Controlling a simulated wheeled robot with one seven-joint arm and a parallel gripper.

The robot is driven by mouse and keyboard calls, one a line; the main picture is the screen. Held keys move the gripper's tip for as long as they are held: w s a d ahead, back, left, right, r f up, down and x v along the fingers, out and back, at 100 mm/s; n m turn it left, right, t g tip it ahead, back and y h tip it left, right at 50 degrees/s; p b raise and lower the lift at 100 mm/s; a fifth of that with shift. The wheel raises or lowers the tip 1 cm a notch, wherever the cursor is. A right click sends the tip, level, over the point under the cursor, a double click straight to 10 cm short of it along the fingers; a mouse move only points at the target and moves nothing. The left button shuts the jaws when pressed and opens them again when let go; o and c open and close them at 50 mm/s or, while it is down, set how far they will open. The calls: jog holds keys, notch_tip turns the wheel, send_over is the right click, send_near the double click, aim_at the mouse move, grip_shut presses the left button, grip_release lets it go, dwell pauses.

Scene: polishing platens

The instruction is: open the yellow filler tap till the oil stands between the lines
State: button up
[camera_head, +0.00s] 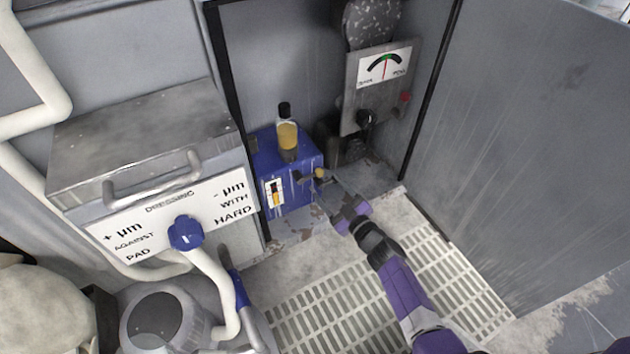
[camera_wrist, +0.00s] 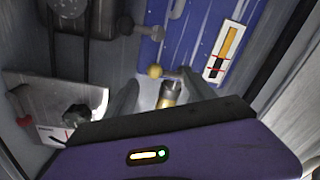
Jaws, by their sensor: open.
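The yellow filler tap (camera_head: 320,173) is a small round knob on the front of a blue box (camera_head: 303,146). It also shows in the wrist view (camera_wrist: 155,72). My gripper (camera_head: 326,190) is open, its fingers on either side of the yellow tap in the wrist view (camera_wrist: 158,82); I cannot tell whether they touch it. A white sight gauge (camera_head: 275,193) with a yellow column is on the box's front. A bottle of yellow oil (camera_head: 287,136) stands upright on the box.
A dial panel (camera_head: 383,68) with a black knob (camera_head: 366,118) and red knob (camera_head: 405,97) hangs behind to the right. The dressing cabinet (camera_head: 165,160) is left; a slatted grate (camera_head: 330,300) lies below.

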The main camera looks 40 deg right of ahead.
aim_at(311, 176)
jog(key=w+b, duration=0.1)
jog(key=w, duration=0.1)
jog(key=w+d, duration=0.1)
jog(key=w, duration=0.2)
jog(key=shift+w+d+b, duration=0.1)
jog(key=shift+w+b, duration=0.15)
jog(key=shift+b, duration=0.1)
jog(key=shift+c, duration=0.4)
grip_shut()
